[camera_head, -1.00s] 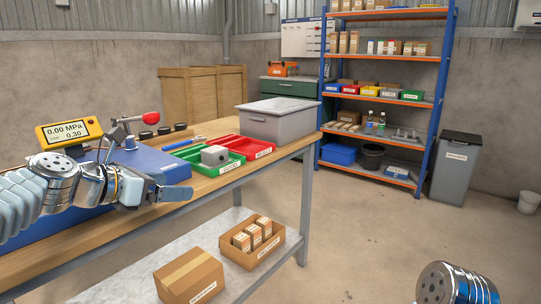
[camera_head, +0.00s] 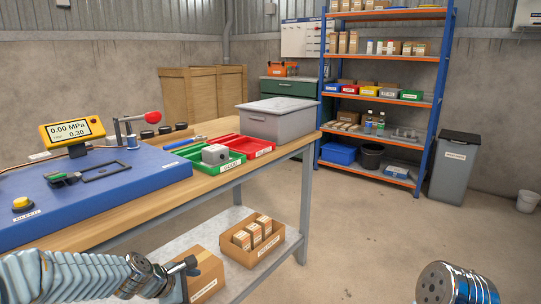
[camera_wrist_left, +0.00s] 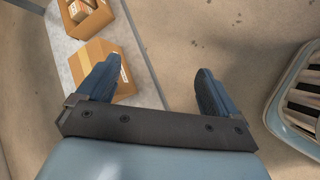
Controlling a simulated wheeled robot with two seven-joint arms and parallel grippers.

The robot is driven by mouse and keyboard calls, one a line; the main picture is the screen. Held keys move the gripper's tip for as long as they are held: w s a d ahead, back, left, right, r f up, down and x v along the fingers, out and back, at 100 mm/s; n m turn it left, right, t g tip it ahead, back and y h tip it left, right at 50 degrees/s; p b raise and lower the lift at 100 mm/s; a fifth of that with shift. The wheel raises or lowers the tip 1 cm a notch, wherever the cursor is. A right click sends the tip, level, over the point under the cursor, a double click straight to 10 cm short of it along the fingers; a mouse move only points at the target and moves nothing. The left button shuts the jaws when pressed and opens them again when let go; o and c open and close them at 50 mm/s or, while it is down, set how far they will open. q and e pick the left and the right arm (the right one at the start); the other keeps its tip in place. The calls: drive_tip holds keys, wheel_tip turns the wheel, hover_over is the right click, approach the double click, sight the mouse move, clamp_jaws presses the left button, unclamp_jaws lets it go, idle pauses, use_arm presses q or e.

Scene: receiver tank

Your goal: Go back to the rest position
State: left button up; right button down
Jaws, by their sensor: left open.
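My left gripper (camera_wrist_left: 158,85) is open and empty in the left wrist view, its two blue fingers apart above the lower shelf edge and the floor. In the head view my left arm comes in low at the left, in front of the workbench (camera_head: 120,222) and below its top. The end of the left gripper (camera_head: 183,280) shows there beside a closed cardboard box. My right arm shows only as a metal link at the bottom right of the head view; its gripper is out of view.
On the bench are a blue test fixture (camera_head: 110,195) with a gauge display (camera_head: 70,131), a green tray (camera_head: 228,164) holding a grey block (camera_head: 215,154), a red tray (camera_head: 255,148) and a grey bin (camera_head: 275,125). The lower shelf (camera_head: 235,216) holds cardboard boxes.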

use_arm(q)
drive_tip(key=s+d+f+m+g, duration=0.1)
drive_tip(key=s+d+f+m, duration=0.2)
drive_tip(key=f, duration=0.4)
drive_tip(key=s+d+f+m+g, duration=0.1)
drive_tip(key=s+f+m+g, duration=0.2)
drive_tip(key=f, duration=0.5)
drive_tip(key=s+d+f+m, duration=0.2)
drive_tip(key=s+f+m, duration=0.3)
drive_tip(key=s, duration=0.3)
drive_tip(key=s+d+f+m+g+y, duration=0.1)
drive_tip(key=s+d+f+m, duration=0.1)
drive_tip(key=s+f+m, duration=0.4)
drive_tip(key=s+f, duration=0.1)
drive_tip(key=s, duration=0.2)
drive_tip(key=shift+s+f+g, duration=0.2)
drive_tip(key=shift+s+g, duration=0.05)
drive_tip(key=shift+g, duration=0.05)
drive_tip(key=shift+d, duration=0.1)
